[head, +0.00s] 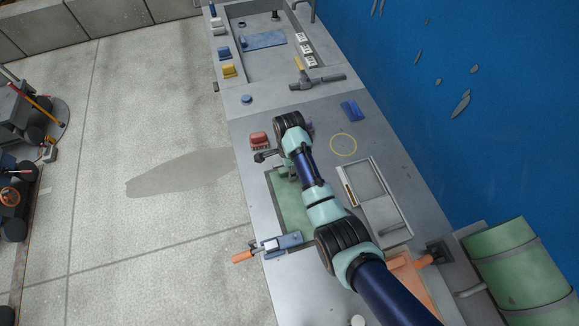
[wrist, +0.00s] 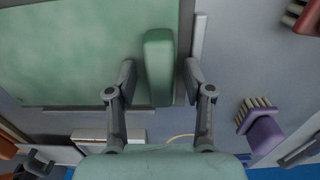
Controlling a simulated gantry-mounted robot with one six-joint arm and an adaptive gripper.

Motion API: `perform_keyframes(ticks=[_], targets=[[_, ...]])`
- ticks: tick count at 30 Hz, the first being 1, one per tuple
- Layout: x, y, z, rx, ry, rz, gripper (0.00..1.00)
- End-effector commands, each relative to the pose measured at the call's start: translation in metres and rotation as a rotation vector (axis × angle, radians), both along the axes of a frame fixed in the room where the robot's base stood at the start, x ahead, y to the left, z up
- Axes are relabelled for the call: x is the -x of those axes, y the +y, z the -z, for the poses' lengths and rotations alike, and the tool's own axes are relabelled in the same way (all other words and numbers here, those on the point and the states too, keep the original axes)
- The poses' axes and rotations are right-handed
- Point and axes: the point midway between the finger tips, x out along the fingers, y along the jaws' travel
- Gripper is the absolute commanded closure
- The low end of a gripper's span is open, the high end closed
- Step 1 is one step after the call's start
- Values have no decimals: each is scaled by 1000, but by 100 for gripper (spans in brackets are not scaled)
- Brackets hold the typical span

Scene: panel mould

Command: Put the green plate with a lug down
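The green plate (head: 292,212) is on the grey table, partly hidden under my arm in the head view. In the wrist view the plate (wrist: 85,50) fills the upper left, and its upright green lug (wrist: 159,65) stands near its right edge. My gripper (wrist: 159,75) is open, with one finger on each side of the lug. A gap shows between the lug and each finger. In the head view my arm hides the fingers. I cannot tell whether the plate rests fully on the surface.
A clamp with an orange handle (head: 243,257) sits at the plate's near edge. A red brush (head: 260,139) is beyond the plate, and a purple brush (wrist: 264,132) lies right of my gripper. A grey tray (head: 388,212) is to the right. A yellow ring (head: 343,135) marks bare table.

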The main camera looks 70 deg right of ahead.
Motion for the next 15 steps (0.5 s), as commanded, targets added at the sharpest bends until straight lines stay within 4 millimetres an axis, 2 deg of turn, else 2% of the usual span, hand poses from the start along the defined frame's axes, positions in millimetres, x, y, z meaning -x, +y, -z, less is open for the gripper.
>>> perform_keyframes(ticks=[5,8,11,15], targets=[[0,0,-1,0,0,0,48],[0,0,-9,1,-1,0,48],[-1,-1,-29,2,-2,0,48],[-1,-1,-65,3,-2,0,48]])
